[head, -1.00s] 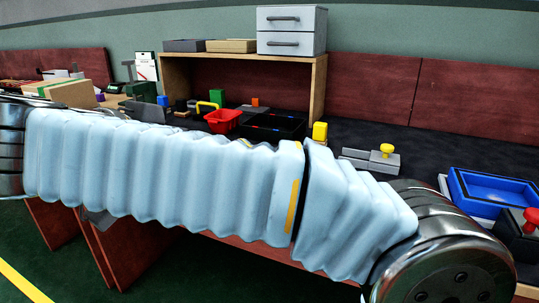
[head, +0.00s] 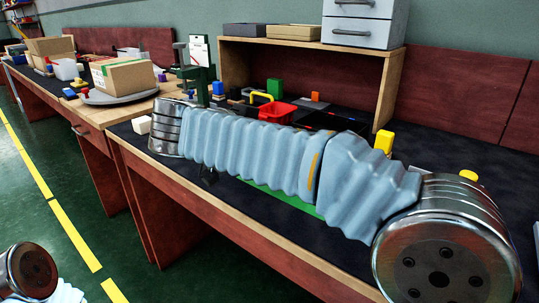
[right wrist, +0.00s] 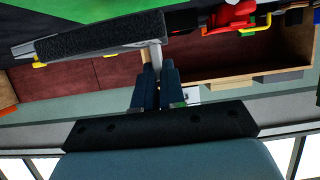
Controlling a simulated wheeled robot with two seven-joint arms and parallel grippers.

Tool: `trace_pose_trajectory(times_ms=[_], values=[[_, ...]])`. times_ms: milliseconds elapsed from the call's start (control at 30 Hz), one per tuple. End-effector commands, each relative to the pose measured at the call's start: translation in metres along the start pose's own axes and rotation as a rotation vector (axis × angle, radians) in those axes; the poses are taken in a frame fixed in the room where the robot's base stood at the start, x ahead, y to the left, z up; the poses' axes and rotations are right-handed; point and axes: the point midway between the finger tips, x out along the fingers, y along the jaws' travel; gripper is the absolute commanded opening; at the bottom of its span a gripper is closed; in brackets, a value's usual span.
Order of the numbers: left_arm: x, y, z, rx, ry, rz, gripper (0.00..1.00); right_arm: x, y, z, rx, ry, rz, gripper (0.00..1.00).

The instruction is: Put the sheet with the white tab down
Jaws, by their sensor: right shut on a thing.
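In the right wrist view, my right gripper (right wrist: 157,84) is shut on the pale tab (right wrist: 156,54) of a flat, dark, speckled sheet (right wrist: 100,37). The sheet extends from the tab towards the picture's left and has a light grey edge. In that view it overlaps a green area (right wrist: 95,14). I cannot tell its height over the table. In the head view my right arm crosses the bench and hides most of the right gripper and the sheet. My left gripper is out of view.
The dark bench top (head: 458,150) carries a green mat (head: 284,196), partly hidden by my arm. Behind are a red bin (head: 277,112), a yellow block (head: 384,140) and a wooden shelf (head: 393,83). A white cube (head: 142,124) and cardboard box (head: 123,76) are at left.

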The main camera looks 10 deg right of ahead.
Motion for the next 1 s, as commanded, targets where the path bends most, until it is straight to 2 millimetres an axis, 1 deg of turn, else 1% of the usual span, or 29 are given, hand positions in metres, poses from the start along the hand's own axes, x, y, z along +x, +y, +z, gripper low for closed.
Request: trace_pose_trajectory(times_ms=[33, 167, 233, 333, 400, 500, 733, 767, 900, 1000], values=[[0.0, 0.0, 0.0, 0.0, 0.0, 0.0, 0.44, 0.005, -0.003, 0.004, -0.001, 0.0, 0.001, 0.0], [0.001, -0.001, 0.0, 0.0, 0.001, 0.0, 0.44, 0.013, -0.007, 0.009, -0.001, 0.0, 0.001, 0.0], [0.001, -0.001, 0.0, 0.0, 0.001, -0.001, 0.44, 0.02, -0.011, 0.014, -0.001, 0.0, 0.001, 0.0], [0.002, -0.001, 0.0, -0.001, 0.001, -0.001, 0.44, 0.034, -0.018, 0.026, -0.003, -0.001, 0.001, 0.0], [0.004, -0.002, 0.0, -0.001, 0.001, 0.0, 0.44, 0.038, -0.017, 0.039, -0.004, 0.0, 0.0, 0.0], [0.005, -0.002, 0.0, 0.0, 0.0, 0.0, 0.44, 0.041, -0.017, 0.048, -0.001, -0.001, -0.001, 0.0], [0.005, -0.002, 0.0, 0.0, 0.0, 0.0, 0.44, 0.042, -0.017, 0.049, 0.0, -0.001, -0.001, 0.0], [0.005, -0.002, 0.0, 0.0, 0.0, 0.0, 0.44, 0.042, -0.017, 0.049, 0.0, -0.001, -0.001, 0.14], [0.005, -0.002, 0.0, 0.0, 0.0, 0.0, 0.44, 0.042, -0.017, 0.049, 0.0, -0.001, -0.001, 0.35], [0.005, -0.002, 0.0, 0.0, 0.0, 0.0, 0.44, 0.042, -0.017, 0.049, 0.0, -0.001, -0.001, 0.35]])
